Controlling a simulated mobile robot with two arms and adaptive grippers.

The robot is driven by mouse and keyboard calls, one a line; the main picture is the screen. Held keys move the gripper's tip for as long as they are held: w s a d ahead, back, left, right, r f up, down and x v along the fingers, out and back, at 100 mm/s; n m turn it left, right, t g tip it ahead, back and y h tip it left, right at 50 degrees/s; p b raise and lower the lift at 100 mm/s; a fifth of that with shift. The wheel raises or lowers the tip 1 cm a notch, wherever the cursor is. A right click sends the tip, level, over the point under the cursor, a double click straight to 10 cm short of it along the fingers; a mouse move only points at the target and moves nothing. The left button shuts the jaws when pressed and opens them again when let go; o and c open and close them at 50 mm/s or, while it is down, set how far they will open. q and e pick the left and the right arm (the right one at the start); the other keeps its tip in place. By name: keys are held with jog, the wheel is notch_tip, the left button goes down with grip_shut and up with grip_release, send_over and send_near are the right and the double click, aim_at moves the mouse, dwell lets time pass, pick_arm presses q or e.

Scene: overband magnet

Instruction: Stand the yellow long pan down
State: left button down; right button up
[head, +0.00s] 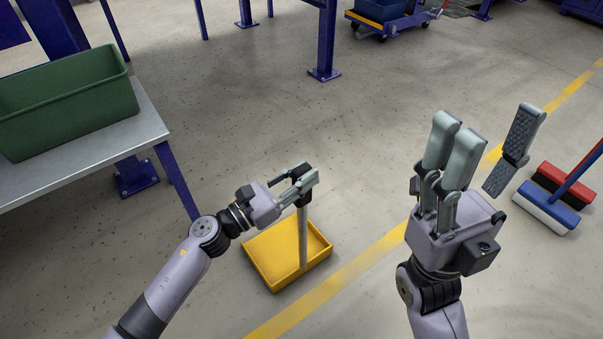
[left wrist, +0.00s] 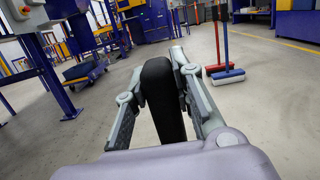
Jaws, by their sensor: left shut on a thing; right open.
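The yellow long pan (head: 290,254) is a shallow yellow tray with a tall grey handle and a black grip at the top. In the head view it is upright, low at the floor, beside the yellow floor line; I cannot tell whether it touches the floor. My left gripper (head: 303,184) is shut on the black grip at the handle's top. In the left wrist view the black grip (left wrist: 162,100) stands between the two fingers. My right gripper (head: 488,160) is open and empty, raised at the right with its fingers spread.
A green bin (head: 70,100) stands on a grey table (head: 150,130) at the left. A red broom (head: 566,180) and a blue-and-white broom (head: 546,208) stand at the right. A blue cart (head: 392,22) is at the back. The floor around the pan looks clear.

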pick_arm(q)
jog(key=shift+r, duration=0.1)
jog(key=c, duration=1.5)
grip_release()
jog(key=shift+c, duration=0.2)
jog(key=shift+o, duration=1.2)
jog(key=v, duration=1.2)
